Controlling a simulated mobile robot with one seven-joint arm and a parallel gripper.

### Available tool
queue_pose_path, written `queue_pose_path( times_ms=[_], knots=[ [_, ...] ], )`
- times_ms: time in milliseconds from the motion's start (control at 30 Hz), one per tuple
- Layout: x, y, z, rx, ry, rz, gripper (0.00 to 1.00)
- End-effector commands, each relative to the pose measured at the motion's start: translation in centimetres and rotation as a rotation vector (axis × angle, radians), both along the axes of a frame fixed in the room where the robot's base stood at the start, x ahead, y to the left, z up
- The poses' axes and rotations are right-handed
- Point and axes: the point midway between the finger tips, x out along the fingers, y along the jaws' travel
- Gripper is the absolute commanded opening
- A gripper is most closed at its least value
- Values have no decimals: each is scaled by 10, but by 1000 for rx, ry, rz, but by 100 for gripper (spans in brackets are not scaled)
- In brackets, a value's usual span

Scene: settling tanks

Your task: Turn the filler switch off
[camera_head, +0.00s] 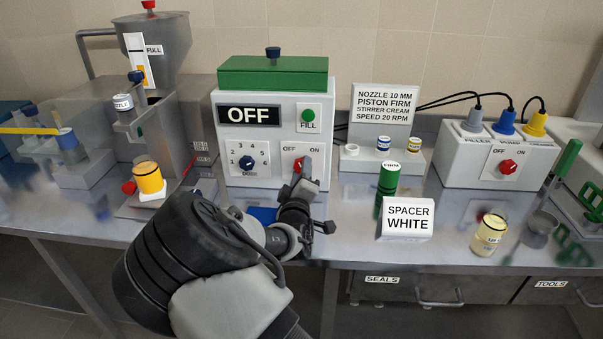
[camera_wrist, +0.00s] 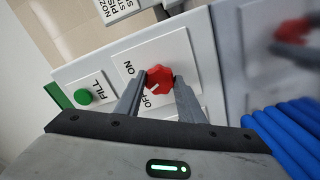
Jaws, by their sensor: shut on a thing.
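The filler (camera_head: 270,130) is a white box with a green top, and its display (camera_head: 249,115) reads OFF. Its red filler switch (camera_head: 298,163) sits low on the right of the front, between OFF and ON labels. In the wrist view the red knob (camera_wrist: 160,77) is between the fingers of my gripper (camera_wrist: 160,84), which is shut on it. A white mark on the knob points down-left, toward the OFF label. In the head view my gripper (camera_head: 299,182) reaches up to the switch and partly hides it.
A green FILL button (camera_head: 308,115) is above the switch, and a blue dose dial (camera_head: 247,162) is to its left. A plug box (camera_head: 490,152) with another red switch is farther right.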

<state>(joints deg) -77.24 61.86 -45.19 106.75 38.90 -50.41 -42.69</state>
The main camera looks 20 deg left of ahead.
Motion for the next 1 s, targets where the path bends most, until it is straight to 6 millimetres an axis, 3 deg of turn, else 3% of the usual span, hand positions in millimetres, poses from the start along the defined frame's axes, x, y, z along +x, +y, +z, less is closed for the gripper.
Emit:
queue_pose_path(
  times_ms=[400, 967, 1000],
  knots=[
    [0, 0, -1, -198, -46, 0, 13],
    [0, 0, -1, -230, -54, 0, 13],
    [0, -1, -1, -230, -54, 0, 37]
  ],
)
